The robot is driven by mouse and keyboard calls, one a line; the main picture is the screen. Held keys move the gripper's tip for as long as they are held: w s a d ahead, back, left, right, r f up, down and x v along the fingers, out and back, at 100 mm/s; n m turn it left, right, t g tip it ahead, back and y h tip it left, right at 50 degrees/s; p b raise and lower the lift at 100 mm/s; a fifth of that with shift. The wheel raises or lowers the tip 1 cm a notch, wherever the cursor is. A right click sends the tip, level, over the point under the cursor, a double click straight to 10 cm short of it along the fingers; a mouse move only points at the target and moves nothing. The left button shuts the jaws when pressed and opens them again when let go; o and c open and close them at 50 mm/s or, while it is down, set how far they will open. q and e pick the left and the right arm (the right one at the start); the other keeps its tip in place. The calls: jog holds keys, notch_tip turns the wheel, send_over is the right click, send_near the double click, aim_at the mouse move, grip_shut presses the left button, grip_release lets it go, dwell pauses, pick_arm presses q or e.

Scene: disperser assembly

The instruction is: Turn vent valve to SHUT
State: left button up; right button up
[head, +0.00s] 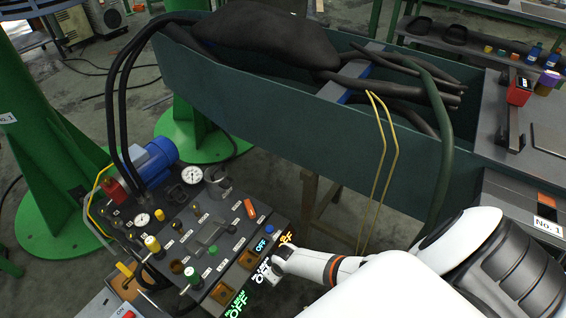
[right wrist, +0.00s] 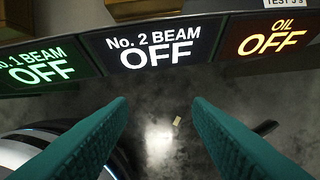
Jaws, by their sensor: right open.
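The control panel (head: 215,240) stands at the lower left of the head view, with several knobs and small valves on it. Their labels are too small to read, so I cannot tell which one is the vent valve. A yellow-topped knob (head: 152,243) and a green-topped knob (head: 190,273) stand on its left side. My right gripper (head: 272,270) is at the panel's front right edge, by the lit signs. In the right wrist view its two teal fingers (right wrist: 158,108) are apart with nothing between them, below the No. 2 BEAM OFF sign (right wrist: 152,45). My left gripper is not in view.
A green No. 1 BEAM OFF sign (right wrist: 38,66) and an orange OIL OFF sign (right wrist: 272,38) flank the middle one. Behind the panel are a blue motor (head: 155,160), a gauge (head: 191,175) and black hoses. A long dark green trough (head: 290,130) runs behind. Bare floor lies below the fingers.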

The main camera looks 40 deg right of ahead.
jog(key=shift+s+a+f+p, duration=0.1)
jog(key=shift+s+f+p, duration=0.1)
jog(key=shift+s, duration=0.65)
jog(key=shift+s+a+f+p, duration=0.1)
jog(key=shift+s+f+p, duration=0.05)
jog(key=shift+s, duration=0.7)
